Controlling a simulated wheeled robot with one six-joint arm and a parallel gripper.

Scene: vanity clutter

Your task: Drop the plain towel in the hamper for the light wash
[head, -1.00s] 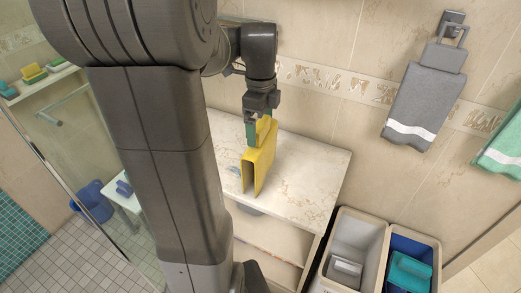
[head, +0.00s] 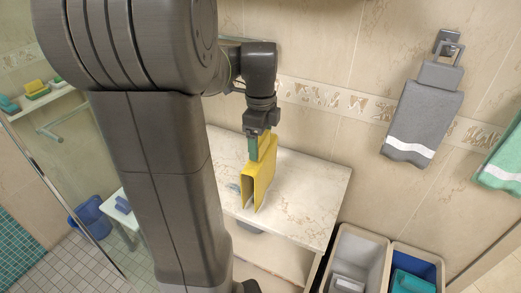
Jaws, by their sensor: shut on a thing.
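A plain yellow towel (head: 258,178), folded over into two hanging panels, is at my gripper above the white marble counter (head: 310,190). My gripper (head: 260,147) points down, and its jaws are shut on the towel's upper part. A green piece shows between the jaws and the yellow cloth. I cannot tell whether the towel's lower edges touch the counter. At the lower right stand a beige hamper (head: 374,244) with a grey item inside and a blue hamper (head: 432,268) with a teal item inside. The bottom frame edge cuts off both hampers.
A grey towel with a white stripe (head: 420,120) hangs on the wall, and a green striped towel (head: 503,160) hangs at the right edge. A glass panel and a white stool (head: 115,212) are at left. My arm hides the middle left.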

